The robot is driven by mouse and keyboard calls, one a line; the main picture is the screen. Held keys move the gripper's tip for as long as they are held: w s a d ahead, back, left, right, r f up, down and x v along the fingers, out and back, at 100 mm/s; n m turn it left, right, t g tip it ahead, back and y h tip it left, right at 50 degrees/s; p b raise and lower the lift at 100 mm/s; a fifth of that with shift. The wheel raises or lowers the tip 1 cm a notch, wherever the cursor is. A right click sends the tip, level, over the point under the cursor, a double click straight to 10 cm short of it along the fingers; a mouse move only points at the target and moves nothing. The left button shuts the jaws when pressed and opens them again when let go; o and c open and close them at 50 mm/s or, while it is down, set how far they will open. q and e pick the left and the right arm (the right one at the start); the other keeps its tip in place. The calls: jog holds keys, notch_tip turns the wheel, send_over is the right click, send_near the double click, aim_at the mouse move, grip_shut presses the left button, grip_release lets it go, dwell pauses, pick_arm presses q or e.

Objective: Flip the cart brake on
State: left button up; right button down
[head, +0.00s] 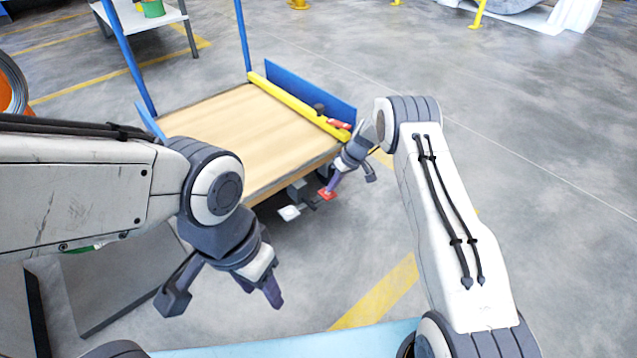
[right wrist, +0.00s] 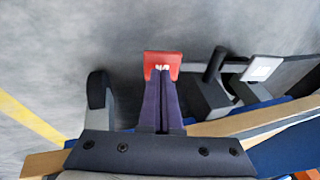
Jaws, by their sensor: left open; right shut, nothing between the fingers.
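The cart (head: 245,140) has a wooden deck in a blue frame. Under its near edge sit a red pedal (head: 327,194) and a white pedal (head: 289,212). My right gripper (head: 332,184) is shut and empty, its tips right at the red pedal. In the right wrist view the closed fingers (right wrist: 163,76) reach the near edge of the red pedal (right wrist: 163,59); I cannot tell whether they press on it. The white pedal (right wrist: 262,68) shows to the right there. My left gripper (head: 222,297) is open and empty, low in front of the cart.
A yellow bar (head: 290,100) runs along the cart's right side by a blue panel, with a red item (head: 338,124) near its end. A shelf (head: 150,20) stands at the back left. The floor to the right of the cart is clear.

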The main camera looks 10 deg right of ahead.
jog(key=shift+w+d+f, duration=0.1)
jog(key=shift+f, duration=0.5)
jog(key=shift+w+d+f, duration=0.1)
jog(key=shift+f, duration=0.45)
jog(key=w+d+r+p, duration=0.1)
jog(key=d+r+p, duration=0.6)
jog(key=r, duration=0.4)
jog(key=shift+r, duration=0.35)
